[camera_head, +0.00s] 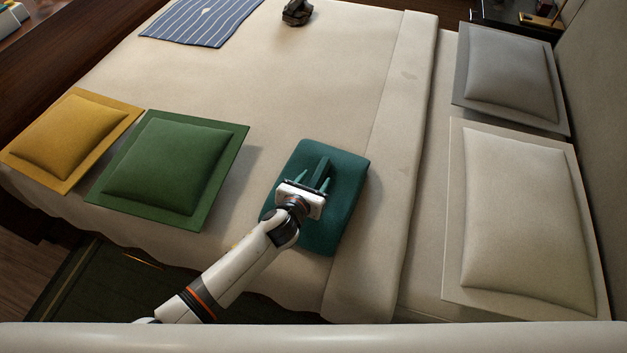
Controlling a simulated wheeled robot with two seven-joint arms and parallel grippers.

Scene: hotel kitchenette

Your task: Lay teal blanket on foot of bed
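The teal blanket (349,165) lies as a thick folded block on the bed, just left of the turned-down sheet edge. A raised teal ridge (321,170) stands up on its top. My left gripper (314,182) reaches over the blanket from the lower left. Its two fingers appear spread, one on each side of the ridge, with small gaps. Contact with the blanket is hard to judge. My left wrist hides part of the blanket's near left side. My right gripper is not in view.
A green pillow (168,166) and a yellow pillow (70,135) lie at the left end of the bed (290,85). A striped blue cloth (203,22) and a dark object (297,12) lie at the far side. Grey (510,83) and cream pillows (530,215) are at the right.

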